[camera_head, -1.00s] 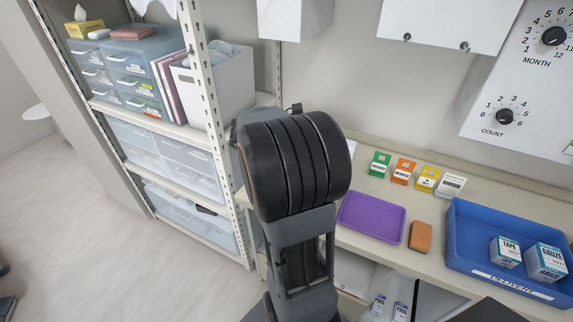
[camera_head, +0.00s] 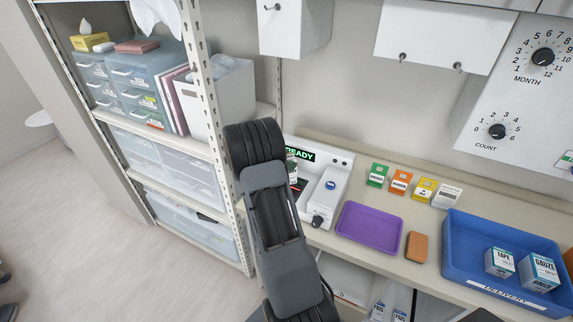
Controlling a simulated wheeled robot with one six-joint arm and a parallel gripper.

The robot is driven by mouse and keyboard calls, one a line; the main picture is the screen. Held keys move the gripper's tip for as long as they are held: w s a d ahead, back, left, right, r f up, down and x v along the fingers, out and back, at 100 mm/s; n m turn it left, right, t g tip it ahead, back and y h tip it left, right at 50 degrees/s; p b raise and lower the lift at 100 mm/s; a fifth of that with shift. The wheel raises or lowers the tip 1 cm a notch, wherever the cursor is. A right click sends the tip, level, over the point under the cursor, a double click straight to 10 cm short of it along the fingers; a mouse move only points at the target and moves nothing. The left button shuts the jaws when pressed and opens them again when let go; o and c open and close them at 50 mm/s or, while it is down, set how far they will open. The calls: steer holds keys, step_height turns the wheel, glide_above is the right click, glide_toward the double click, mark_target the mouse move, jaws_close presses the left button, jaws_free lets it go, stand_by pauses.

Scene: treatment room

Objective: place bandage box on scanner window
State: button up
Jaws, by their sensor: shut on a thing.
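The scanner (camera_head: 335,180) is a white device on the counter at centre, with a lit READY display (camera_head: 299,153). A dark patch with a red mark, possibly its window (camera_head: 301,185), shows partly beside my arm. A small white and green item (camera_head: 292,168), possibly the bandage box, shows at the arm's edge over the scanner's left part; its label is unreadable. I cannot tell whether it touches the scanner. My arm covers the area around it and hides my gripper.
A purple tray (camera_head: 344,231) and an orange-brown block (camera_head: 416,247) lie right of the scanner. Several coloured cards (camera_head: 401,181) stand behind. A blue delivery bin (camera_head: 456,262) holds tape (camera_head: 499,262) and gauze (camera_head: 539,272) boxes. A shelf post (camera_head: 215,140) stands close left of my arm.

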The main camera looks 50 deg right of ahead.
steer(key=shift+f, duration=1.25)
steer(key=shift+f, duration=0.2)
steer(key=o, duration=1)
steer(key=shift+c, duration=0.2)
steer(key=shift+a+r, duration=0.1)
steer(key=shift+r, duration=0.2)
steer(key=b+v, duration=0.3)
steer(key=v, duration=0.8)
steer(key=s+a+r+m+t+y, duration=0.3)
steer(key=s+a+m+t+y, duration=0.2)
steer(key=a, duration=0.8)
steer(key=s+a+r+m+t+y, duration=0.3)
steer(key=s+a+m+t+y, duration=0.3)
steer(key=s+a, duration=0.6)
steer(key=shift+a+m+y, duration=0.4)
steer(key=shift+a+m, duration=0.2)
steer(key=shift+a, duration=0.1)
